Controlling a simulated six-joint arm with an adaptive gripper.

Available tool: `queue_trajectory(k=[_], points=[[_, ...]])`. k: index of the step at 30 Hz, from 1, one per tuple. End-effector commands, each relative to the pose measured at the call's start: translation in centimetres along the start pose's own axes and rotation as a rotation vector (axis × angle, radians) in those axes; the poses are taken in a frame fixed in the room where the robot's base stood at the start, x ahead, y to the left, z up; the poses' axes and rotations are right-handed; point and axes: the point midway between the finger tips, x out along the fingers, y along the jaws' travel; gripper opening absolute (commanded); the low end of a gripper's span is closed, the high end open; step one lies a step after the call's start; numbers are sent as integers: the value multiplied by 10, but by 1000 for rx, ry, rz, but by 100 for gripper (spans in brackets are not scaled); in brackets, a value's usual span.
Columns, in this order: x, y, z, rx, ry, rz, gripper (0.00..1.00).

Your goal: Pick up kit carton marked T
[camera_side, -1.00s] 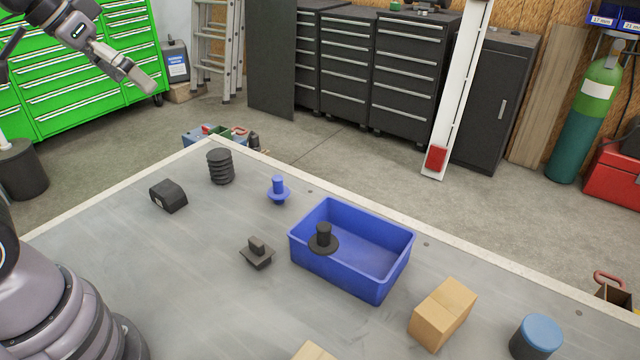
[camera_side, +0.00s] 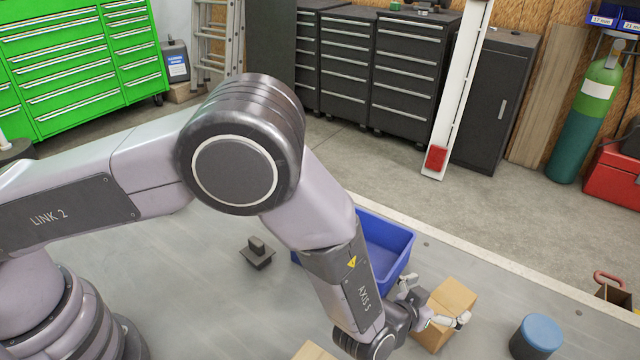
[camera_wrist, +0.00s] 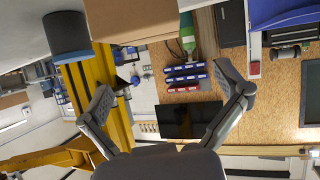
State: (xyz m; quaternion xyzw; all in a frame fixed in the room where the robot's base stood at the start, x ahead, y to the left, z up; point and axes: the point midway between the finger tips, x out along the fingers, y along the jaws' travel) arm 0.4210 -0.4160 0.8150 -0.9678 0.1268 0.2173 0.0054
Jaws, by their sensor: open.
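A tan kit carton (camera_side: 452,296) stands on the grey table to the right of the blue bin. It also shows at the top edge of the wrist view (camera_wrist: 130,16), beyond my fingertips and not between them. I see no letter on it. A second tan carton (camera_side: 314,352) is cut off by the bottom edge of the side view, and no letter shows on it either. My gripper (camera_side: 436,303) is open and empty close to the first carton, its fingers overlapping the carton in the side view. Both spread fingers show in the wrist view (camera_wrist: 168,95).
The blue bin (camera_side: 398,246) is partly hidden behind my arm. A black cylinder with a blue top (camera_side: 541,334) stands right of the carton. A dark part (camera_side: 257,254) lies left of the bin. The table's far edge runs behind them.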

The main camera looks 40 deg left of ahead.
Motion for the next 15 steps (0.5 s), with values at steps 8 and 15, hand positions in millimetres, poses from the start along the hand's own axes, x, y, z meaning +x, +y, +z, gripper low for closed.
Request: queue_trajectory(k=[8, 15], points=[[11, 6, 34, 39, 46, -24, 98], [42, 4, 33, 38, 44, -24, 98]])
